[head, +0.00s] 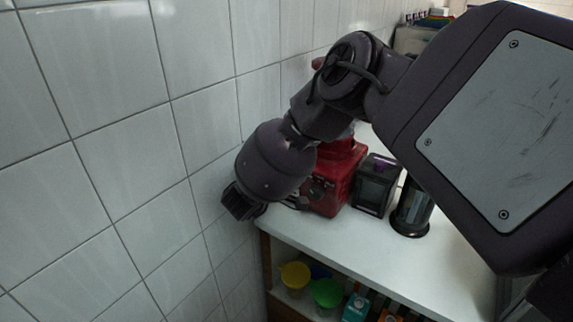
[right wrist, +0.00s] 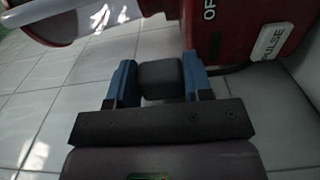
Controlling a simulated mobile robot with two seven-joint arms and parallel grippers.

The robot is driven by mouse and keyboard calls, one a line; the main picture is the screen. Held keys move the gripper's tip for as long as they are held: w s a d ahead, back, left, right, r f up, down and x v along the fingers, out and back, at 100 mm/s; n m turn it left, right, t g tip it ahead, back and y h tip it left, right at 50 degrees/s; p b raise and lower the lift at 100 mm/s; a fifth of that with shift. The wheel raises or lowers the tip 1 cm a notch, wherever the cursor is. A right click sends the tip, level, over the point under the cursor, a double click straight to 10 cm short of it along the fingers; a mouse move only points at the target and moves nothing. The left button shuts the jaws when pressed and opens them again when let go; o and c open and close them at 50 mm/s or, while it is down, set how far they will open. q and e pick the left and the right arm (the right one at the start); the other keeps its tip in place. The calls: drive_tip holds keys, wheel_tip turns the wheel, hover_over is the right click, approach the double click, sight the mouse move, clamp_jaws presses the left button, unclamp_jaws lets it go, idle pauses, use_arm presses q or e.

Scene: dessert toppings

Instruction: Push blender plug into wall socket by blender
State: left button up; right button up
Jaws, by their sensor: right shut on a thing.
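The red blender (head: 340,178) stands on the white counter near the tiled wall, partly hidden behind my right arm. In the right wrist view the blender (right wrist: 240,25) fills the upper right, with OFF and PULSE labels. My right gripper (head: 242,203) is at the wall, left of the blender. In the right wrist view its blue fingers (right wrist: 159,84) are shut on the dark grey plug (right wrist: 160,76). A dark cord (right wrist: 228,69) runs to the right below the blender. I cannot make out the wall socket in either view. My left gripper is not in view.
The tiled wall (head: 120,140) fills the left side. A dark container (head: 376,187) and a black cylinder (head: 411,212) stand right of the blender on the counter (head: 345,240). A shelf below holds a yellow cup (head: 294,275) and a green cup (head: 327,293).

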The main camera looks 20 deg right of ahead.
drive_tip(key=shift+w+a, duration=0.45)
drive_tip(key=shift+w, duration=0.05)
idle(1.2)
drive_tip(key=o, duration=1)
drive_tip(key=shift+o, duration=0.2)
